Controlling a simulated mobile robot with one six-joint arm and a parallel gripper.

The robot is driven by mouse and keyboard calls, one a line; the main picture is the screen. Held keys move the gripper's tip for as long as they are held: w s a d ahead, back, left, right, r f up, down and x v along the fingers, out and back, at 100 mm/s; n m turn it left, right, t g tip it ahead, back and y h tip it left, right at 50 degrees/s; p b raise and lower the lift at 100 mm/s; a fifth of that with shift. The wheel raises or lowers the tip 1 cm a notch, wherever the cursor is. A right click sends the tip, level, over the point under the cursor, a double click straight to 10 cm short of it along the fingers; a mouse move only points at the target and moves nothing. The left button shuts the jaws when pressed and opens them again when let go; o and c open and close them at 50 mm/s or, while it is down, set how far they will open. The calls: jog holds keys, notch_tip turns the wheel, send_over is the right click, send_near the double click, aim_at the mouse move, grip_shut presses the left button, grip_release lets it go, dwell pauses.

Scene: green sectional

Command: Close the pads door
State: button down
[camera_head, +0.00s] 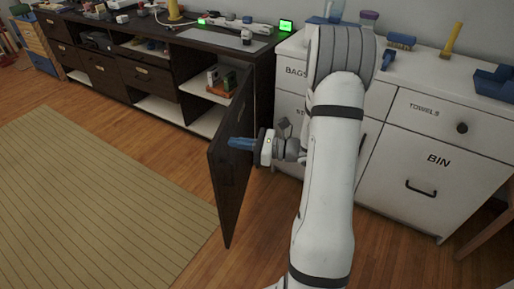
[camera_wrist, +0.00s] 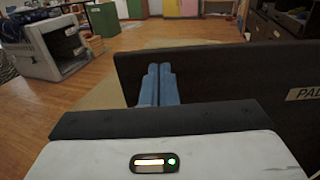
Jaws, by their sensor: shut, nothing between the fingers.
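The pads door (camera_head: 229,172) is a dark wooden cabinet door standing wide open, swung out from the dark cabinet toward the floor. In the wrist view the door (camera_wrist: 225,80) fills the right and middle, with a partly cut-off label reading "PA" (camera_wrist: 305,93) at the right. My gripper (camera_head: 232,143) has blue fingers, shut and empty, at the door's upper part; it appears close to the door's face, but contact is unclear. In the wrist view the gripper (camera_wrist: 158,85) points along the door's near side. The open compartment (camera_head: 222,90) holds small green and brown items.
A white cabinet (camera_head: 440,150) with drawers labelled TOWELS and BIN stands right of my arm. The dark cabinet's top (camera_head: 190,32) carries several small objects. Wooden floor and a striped rug (camera_head: 90,200) lie open to the left. A grey crate-like box (camera_wrist: 55,50) shows in the wrist view.

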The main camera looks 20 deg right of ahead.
jog(key=shift+x, duration=1.4)
